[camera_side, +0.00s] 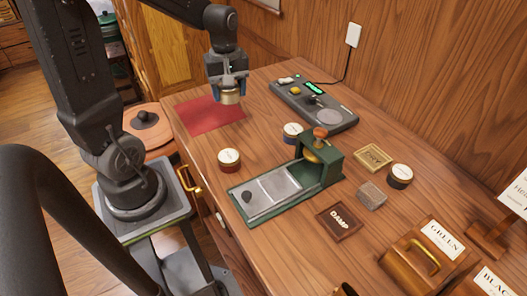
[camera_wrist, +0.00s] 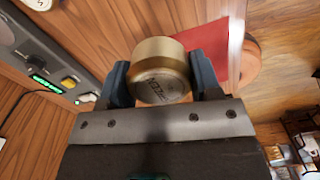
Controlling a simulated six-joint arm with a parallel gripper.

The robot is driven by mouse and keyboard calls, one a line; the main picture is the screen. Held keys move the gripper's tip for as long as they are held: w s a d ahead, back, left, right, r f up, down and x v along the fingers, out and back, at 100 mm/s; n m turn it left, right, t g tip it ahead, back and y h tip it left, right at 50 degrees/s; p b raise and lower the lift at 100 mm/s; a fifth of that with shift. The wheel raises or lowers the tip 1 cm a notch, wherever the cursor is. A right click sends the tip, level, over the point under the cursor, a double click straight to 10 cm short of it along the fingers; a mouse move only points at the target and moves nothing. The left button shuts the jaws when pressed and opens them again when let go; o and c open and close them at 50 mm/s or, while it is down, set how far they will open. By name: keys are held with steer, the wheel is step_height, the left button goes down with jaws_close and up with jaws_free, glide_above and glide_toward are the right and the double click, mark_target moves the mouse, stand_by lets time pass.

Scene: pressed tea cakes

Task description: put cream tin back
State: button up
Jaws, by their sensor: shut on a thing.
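In the wrist view the tin (camera_wrist: 162,68) sits between the two blue-grey fingers, with dark lettering on the side facing the camera. In the side view it is held over the right part of the red mat (camera_side: 200,118) and looks to be above it; the exact gap is hard to tell. The red mat (camera_wrist: 208,38) also shows behind the tin in the wrist view.
A red tin (camera_side: 229,160), a blue tin (camera_side: 292,132) and a dark tin (camera_side: 400,176) stand on the bench. A green press (camera_side: 320,165) fills the middle. A grey console (camera_side: 313,104) lies right of the mat. Bare wood separates the mat from the red tin.

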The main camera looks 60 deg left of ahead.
steer(key=shift+s+d+f, duration=0.15)
steer(key=shift+s+f, duration=0.05)
steer(key=shift+s, duration=0.35)
steer(key=shift+s+d+f, duration=0.15)
steer(key=shift+s, duration=0.4)
glide_above(263, 153)
step_height(263, 153, down, 7)
steer(key=shift+f, duration=2.05)
steer(key=o, duration=1)
steer(key=shift+f, duration=0.15)
